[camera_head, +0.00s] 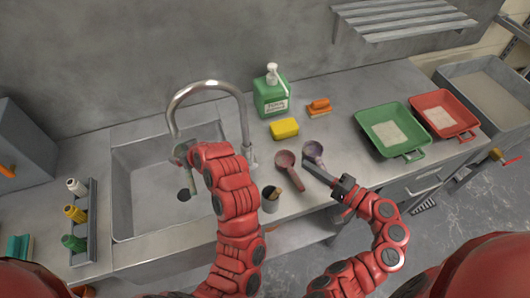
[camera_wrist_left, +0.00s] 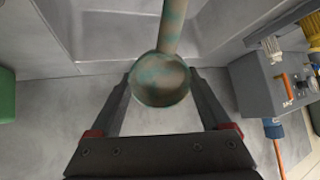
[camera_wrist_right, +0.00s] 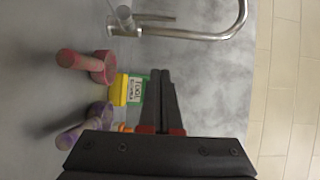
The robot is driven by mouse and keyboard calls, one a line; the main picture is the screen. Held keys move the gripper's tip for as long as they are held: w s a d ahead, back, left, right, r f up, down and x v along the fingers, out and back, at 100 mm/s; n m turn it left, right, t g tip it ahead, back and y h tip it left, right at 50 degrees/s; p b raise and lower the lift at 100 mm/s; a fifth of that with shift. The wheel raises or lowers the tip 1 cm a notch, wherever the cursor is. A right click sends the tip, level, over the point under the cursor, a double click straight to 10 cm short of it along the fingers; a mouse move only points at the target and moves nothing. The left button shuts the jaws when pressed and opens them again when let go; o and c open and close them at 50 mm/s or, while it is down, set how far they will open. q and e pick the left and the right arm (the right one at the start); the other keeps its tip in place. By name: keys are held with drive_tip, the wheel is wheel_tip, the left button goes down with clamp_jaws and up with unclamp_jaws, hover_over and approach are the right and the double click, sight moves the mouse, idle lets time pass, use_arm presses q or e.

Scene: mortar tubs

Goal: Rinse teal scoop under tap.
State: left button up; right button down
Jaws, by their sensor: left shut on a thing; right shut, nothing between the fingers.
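The teal scoop (camera_wrist_left: 160,85) is in my left gripper (camera_wrist_left: 168,78), between its two fingers. The scoop's surface is teal with brownish smears, and its handle points up in the left wrist view. In the head view, my left arm reaches over the sink (camera_head: 135,165) beneath the curved tap (camera_head: 208,86), and mostly hides the scoop and gripper. I cannot see any running water. My right gripper (camera_head: 308,165) is shut and empty over the counter beside the purple scoop (camera_head: 313,149); its closed fingers also show in the right wrist view (camera_wrist_right: 160,75).
A red scoop (camera_head: 286,161), yellow sponge (camera_head: 284,128), green soap bottle (camera_head: 271,95) and orange brush (camera_head: 319,106) sit right of the sink. Green (camera_head: 408,151) and red (camera_head: 468,128) trays lie farther right.

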sight(252, 156)
drive_tip(key=shift+s+a+r+g+y, duration=0.1)
drive_tip(key=shift+s+a+g+y, duration=0.15)
drive_tip(key=shift+a, duration=0.2)
drive_tip(key=shift+w+a, duration=0.1)
drive_tip(key=shift+a, duration=0.25)
drive_tip(key=s+a+x, duration=0.1)
drive_tip(key=s+x, duration=0.1)
drive_tip(key=x, duration=1)
drive_tip(key=shift+a, duration=0.45)
drive_tip(key=shift+s+a+r, duration=0.1)
drive_tip(key=shift+a, duration=0.35)
drive_tip(key=shift+s+a+r, duration=0.1)
drive_tip(key=shift+a, duration=0.4)
drive_tip(key=shift+d, duration=0.1)
